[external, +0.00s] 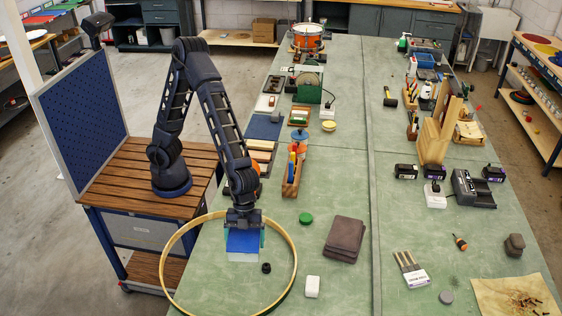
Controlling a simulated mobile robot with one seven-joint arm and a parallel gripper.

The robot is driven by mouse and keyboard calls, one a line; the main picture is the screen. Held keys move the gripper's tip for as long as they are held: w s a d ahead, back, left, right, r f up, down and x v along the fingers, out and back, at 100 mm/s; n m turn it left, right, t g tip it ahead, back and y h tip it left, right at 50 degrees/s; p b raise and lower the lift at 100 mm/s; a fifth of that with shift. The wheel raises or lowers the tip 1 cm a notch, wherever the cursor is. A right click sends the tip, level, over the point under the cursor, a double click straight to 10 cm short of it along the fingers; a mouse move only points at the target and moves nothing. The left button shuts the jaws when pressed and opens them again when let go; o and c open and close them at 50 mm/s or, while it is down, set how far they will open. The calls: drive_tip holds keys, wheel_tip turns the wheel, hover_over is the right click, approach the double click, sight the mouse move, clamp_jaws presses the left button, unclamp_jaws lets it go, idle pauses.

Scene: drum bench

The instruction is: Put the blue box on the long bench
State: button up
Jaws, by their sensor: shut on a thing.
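A blue box (243,242) with a paler lower part is between the fingers of my gripper (244,230). My gripper points down and is shut on the box. The box shows over the long green bench (350,200), near its front left edge, and inside the outline of a large wooden hoop (296,262). I cannot tell whether the underside of the box touches the bench top.
Near the hoop are a small black knob (266,268), a white block (312,286), a green disc (305,218) and brown folded pads (344,238). A wooden tool caddy (292,178) stands behind. Bare bench lies right of the pads.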

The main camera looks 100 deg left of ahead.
drive_tip(key=w+a+n+t, duration=0.1)
drive_tip(key=w+a+n, duration=0.2)
drive_tip(key=w+a, duration=0.8)
drive_tip(key=n+t+y, duration=0.3)
drive_tip(key=n, duration=0.6)
hover_over(332, 185)
drive_tip(key=s, duration=0.1)
drive_tip(key=f, duration=1.3)
drive_tip(key=a+f, duration=0.1)
drive_tip(key=f, duration=0.5)
drive_tip(key=shift+s+f, duration=0.2)
drive_tip(key=shift+f, duration=0.2)
drive_tip(key=shift+f, duration=0.1)
drive_tip(key=o, duration=0.9)
drive_tip(key=shift+f+g, duration=0.1)
drive_tip(key=shift+g, duration=0.2)
drive_tip(key=shift+c, duration=0.2)
